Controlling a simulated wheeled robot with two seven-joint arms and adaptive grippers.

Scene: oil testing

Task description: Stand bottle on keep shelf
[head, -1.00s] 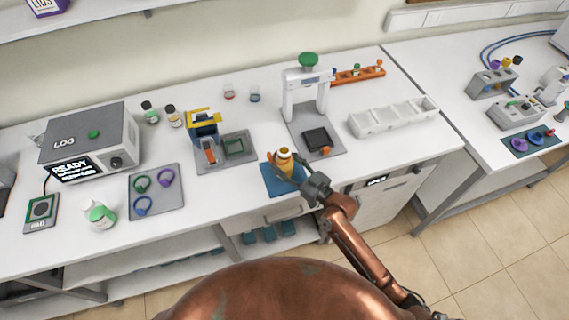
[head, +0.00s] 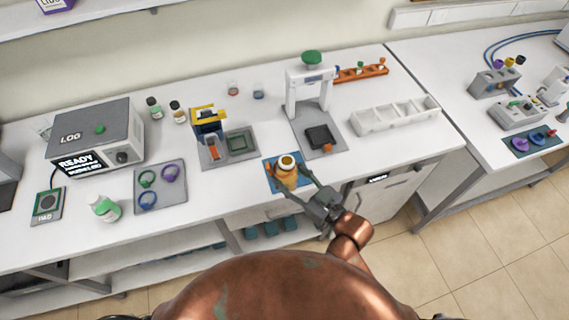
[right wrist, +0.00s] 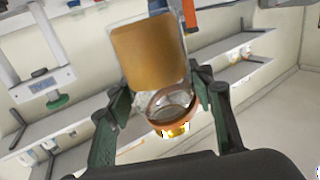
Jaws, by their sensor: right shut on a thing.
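The amber bottle (head: 287,176), with a pale ring around its top, is at the blue mat (head: 269,168) near the bench's front edge. I cannot tell whether it touches the mat. My right gripper (head: 295,184) is shut on it, one finger on each side. In the right wrist view, the bottle's amber body (right wrist: 148,52) fills the upper middle, and a clear part with a reddish rim (right wrist: 170,103) shows between the green-grey fingers (right wrist: 158,98). My left gripper is not in view. No shelf labelled as the keep shelf can be read.
A press stand (head: 309,95) and a white divided tray (head: 395,115) stand behind and right. Lower shelving (head: 165,253) is under the bench; a wall shelf (head: 112,17) is at top left.

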